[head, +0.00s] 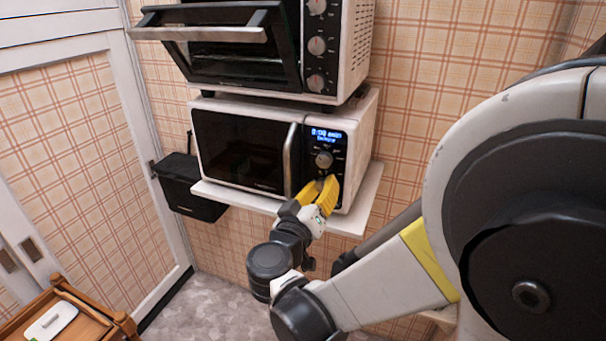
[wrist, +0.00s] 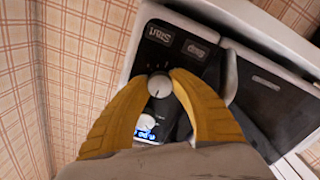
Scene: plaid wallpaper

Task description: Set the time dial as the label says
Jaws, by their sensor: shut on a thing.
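The white microwave (head: 240,150) sits on a wall shelf, its dark control panel on the right. Its lit blue display (head: 326,135) shows white digits and small text too blurred to read surely. An upper round dial (head: 324,159) is just below the display. My gripper (head: 321,186) reaches the panel below that dial. In the wrist view, the yellow fingers (wrist: 161,78) are shut on the sides of a lower round dial (wrist: 159,87), which has a dark pointer line. The wrist view is turned, with the display (wrist: 146,134) near the bottom. The dial's markings are mostly hidden.
A toaster oven (head: 225,48) with its door partly open stands above the microwave. The microwave's vertical handle (head: 289,160) is left of my fingers. Two dark buttons (wrist: 177,39) lie near the gripped dial. A black bin (head: 185,187) hangs left of the shelf (head: 240,197).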

